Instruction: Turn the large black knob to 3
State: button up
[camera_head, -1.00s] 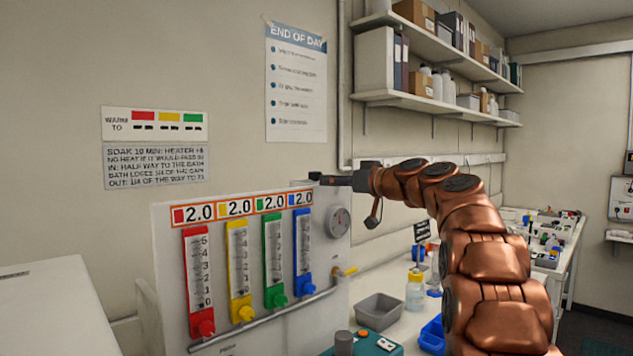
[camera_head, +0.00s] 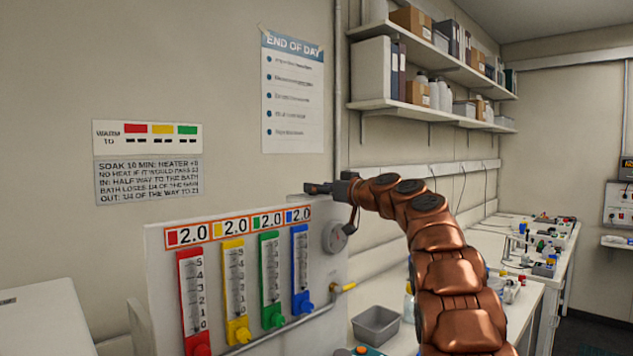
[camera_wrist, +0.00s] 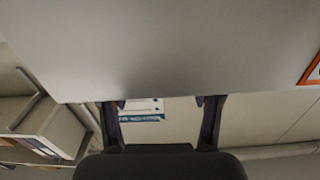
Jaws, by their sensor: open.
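I see no large black knob clearly in the current views. A corner of a teal box (camera_head: 369,351) shows at the bottom edge of the head view, and the rest of it is cut off. My gripper (camera_head: 308,188) is level at the top right corner of the white flow-meter panel, pointing left. In the wrist view my gripper (camera_wrist: 161,104) has its two fingers apart with nothing between them. A pale panel surface fills the upper part of that view.
A grey tray (camera_head: 376,324) sits on the bench to the right. Shelves (camera_head: 420,112) hang above. Wall signs are behind.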

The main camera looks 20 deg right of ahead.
jog(key=shift+p+x, duration=0.35)
jog(key=shift+x, duration=0.55)
jog(key=shift+c, duration=0.2)
jog(key=c, duration=1.1)
jog(key=b, duration=0.1)
jog(key=a+b, duration=0.1)
jog(key=b, duration=0.1)
jog(key=shift+f+h, duration=0.25)
jog(key=shift+h, duration=0.05)
jog(key=shift+b, duration=0.4)
jog(key=shift+m+h+b, duration=0.3)
jog(key=shift+b, duration=0.05)
jog(key=shift+m+t+h+b, duration=0.3)
jog(key=shift+b, duration=0.2)
jog(key=shift+d+r, duration=0.2)
jog(key=shift+r, duration=0.05)
